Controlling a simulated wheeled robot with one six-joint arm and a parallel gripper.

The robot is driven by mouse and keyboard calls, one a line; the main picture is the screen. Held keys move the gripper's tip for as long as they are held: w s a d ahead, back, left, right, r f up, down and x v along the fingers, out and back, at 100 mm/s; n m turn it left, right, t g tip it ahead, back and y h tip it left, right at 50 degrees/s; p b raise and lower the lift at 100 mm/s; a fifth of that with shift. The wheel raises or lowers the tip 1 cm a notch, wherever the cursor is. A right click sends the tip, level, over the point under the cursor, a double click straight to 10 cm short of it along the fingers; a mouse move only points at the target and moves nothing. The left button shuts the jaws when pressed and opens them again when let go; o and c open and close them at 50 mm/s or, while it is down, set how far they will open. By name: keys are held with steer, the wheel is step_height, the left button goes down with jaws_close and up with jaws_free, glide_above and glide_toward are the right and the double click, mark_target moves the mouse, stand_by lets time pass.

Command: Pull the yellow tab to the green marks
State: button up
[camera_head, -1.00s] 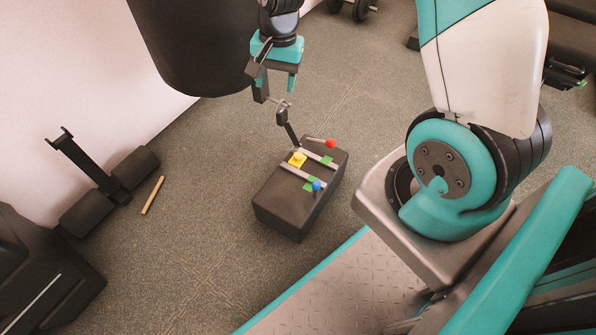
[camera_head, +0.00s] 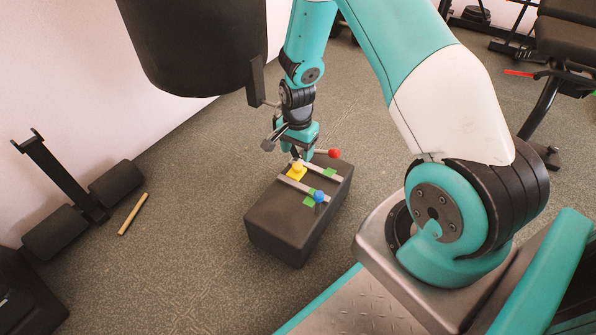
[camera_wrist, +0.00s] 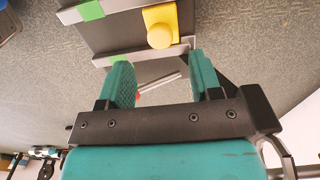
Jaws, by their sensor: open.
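The yellow tab (camera_head: 298,172) with its round knob sits at the left end of the rails on a dark box (camera_head: 290,225). One green mark (camera_head: 330,172) lies at the far rail and another green mark (camera_head: 309,201) at the near rail, both right of the tab. My gripper (camera_head: 302,152) is just behind the tab, low over the box's far edge. In the wrist view the open, empty fingers (camera_wrist: 160,80) point towards the yellow tab (camera_wrist: 160,32), which lies beyond their tips. A green mark (camera_wrist: 90,10) is left of it; another shows beside the left finger.
A red knob (camera_head: 334,153) on a rod is close to the right of my gripper. A blue knob (camera_head: 318,196) stands on the near rail. A black hanging cylinder (camera_head: 195,45) is at upper left. A wooden stick (camera_head: 132,214) lies on the floor left; floor around the box is mostly clear.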

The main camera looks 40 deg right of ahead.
mark_target(297, 165)
step_height(297, 165, down, 6)
steer(key=shift+r+b, duration=0.25)
steer(key=shift+b, duration=0.95)
